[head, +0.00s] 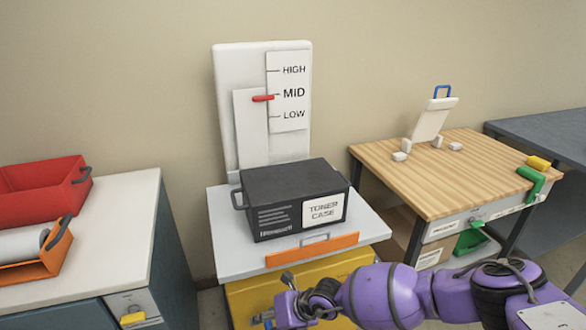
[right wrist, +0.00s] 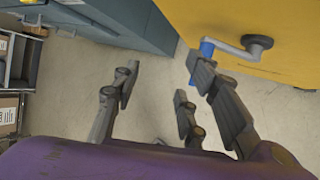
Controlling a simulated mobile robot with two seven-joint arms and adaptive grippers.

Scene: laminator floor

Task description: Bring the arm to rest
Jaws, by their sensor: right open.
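My right arm, purple, comes in from the lower right of the head view. Its gripper (head: 276,305) is low in front of the yellow cabinet (head: 305,285). In the right wrist view the gripper's dark fingers (right wrist: 160,80) are spread with bare floor between them. A grey crank with a blue grip (right wrist: 208,48) on the yellow cabinet shows just beyond the right-hand fingers. I cannot tell whether a finger touches it. My left gripper is in neither view.
A black toner case (head: 290,205) sits on a white shelf above the cabinet, before a HIGH/MID/LOW gauge (head: 288,92) with its red pointer near MID. A red tray (head: 35,190) is on the left counter. A wooden table (head: 470,165) stands right.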

